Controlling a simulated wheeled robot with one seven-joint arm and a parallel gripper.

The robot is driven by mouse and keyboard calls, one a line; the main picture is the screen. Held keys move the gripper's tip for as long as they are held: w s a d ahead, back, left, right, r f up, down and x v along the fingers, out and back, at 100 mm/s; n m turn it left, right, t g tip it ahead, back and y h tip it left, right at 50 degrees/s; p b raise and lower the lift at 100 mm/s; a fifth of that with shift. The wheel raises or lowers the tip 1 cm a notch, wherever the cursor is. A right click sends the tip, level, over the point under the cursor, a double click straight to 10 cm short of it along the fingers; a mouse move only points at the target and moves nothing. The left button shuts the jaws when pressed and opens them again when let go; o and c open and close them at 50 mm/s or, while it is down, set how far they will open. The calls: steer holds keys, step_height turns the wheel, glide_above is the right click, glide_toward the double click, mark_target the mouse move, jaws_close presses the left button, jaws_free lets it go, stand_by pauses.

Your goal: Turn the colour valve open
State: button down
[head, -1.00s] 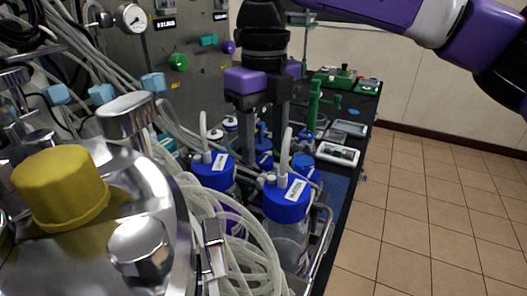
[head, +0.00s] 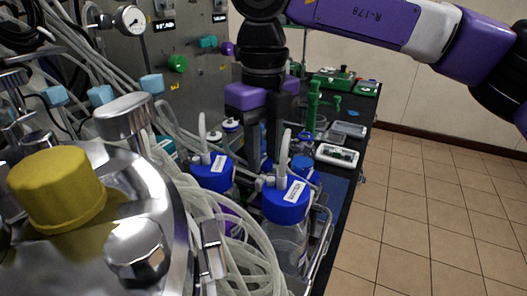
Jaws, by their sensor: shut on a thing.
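My gripper (head: 264,160) points straight down behind two blue-capped bottles, in the middle of the head view. Its dark fingers are close around something mostly hidden, with a bit of blue (head: 266,162) showing between them. The bottle caps and tubing cover the fingertips. Coloured knobs sit on the grey panel at the back: a green knob (head: 177,64), a teal knob (head: 207,42) and a purple knob (head: 227,48). My gripper is apart from these knobs, lower and to their right. I cannot tell which part is the colour valve.
The left bottle cap (head: 211,172) and right bottle cap (head: 286,199) stand close in front of my gripper. A steel vessel with a yellow cap (head: 57,190) and looping clear tubes (head: 235,235) fill the left. A white tray (head: 337,155) lies right. The tiled floor (head: 440,220) is clear.

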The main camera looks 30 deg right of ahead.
steer(key=shift+n, duration=0.3)
steer(key=n, duration=0.3)
steer(key=shift+n+p, duration=0.3)
steer(key=n, duration=0.4)
steer(key=shift+n+p, duration=0.3)
steer(key=shift+p, duration=0.05)
steer(key=n, duration=0.4)
steer(key=shift+p, duration=0.35)
steer(key=shift+n+p, duration=0.3)
steer(key=shift+n, duration=2.2)
steer(key=c, duration=1.1)
jaws_free()
